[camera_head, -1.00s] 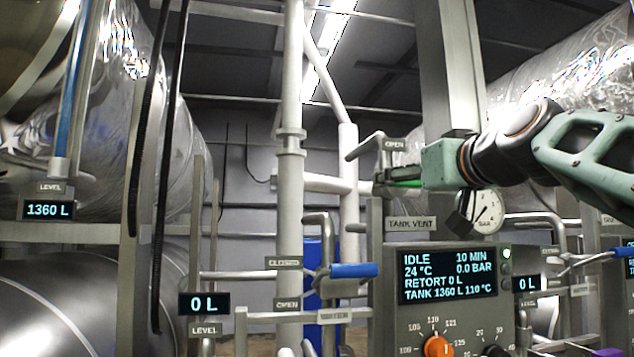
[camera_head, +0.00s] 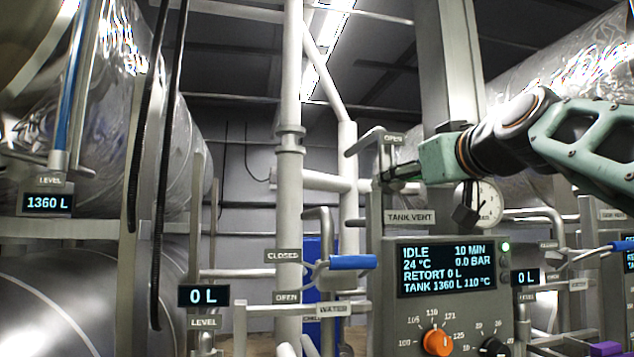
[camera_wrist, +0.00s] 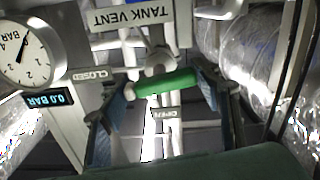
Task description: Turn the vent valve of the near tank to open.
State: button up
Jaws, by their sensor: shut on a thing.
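The green vent valve handle (camera_wrist: 166,81) lies between the two fingers of my gripper (camera_wrist: 165,92) in the wrist view, which shows the scene upside down. My gripper is shut on the handle. The handle is hidden there.
The control panel (camera_head: 447,249) with its orange knob (camera_head: 437,342) stands below my gripper. A pressure gauge (camera_head: 488,204) is just behind my wrist. The blue water valve handle (camera_head: 353,262) is lower left. Pipes and foil-wrapped tanks crowd both sides.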

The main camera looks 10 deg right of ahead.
jog(key=n+b, duration=0.1)
jog(key=n, duration=0.2)
jog(key=shift+a+n, duration=0.1)
jog(key=shift+n, duration=0.3)
jog(key=n+b, duration=0.1)
jog(key=n, duration=0.7)
jog(key=shift+n, duration=0.4)
jog(key=shift+n+p, duration=0.4)
jog(key=shift+n, duration=1.5)
jog(key=o, duration=1.2)
jog(key=shift+c, duration=0.2)
jog(key=shift+s, duration=0.15)
jog(key=s, duration=1.1)
jog(key=shift+s+d, duration=0.2)
jog(key=shift+s, duration=0.2)
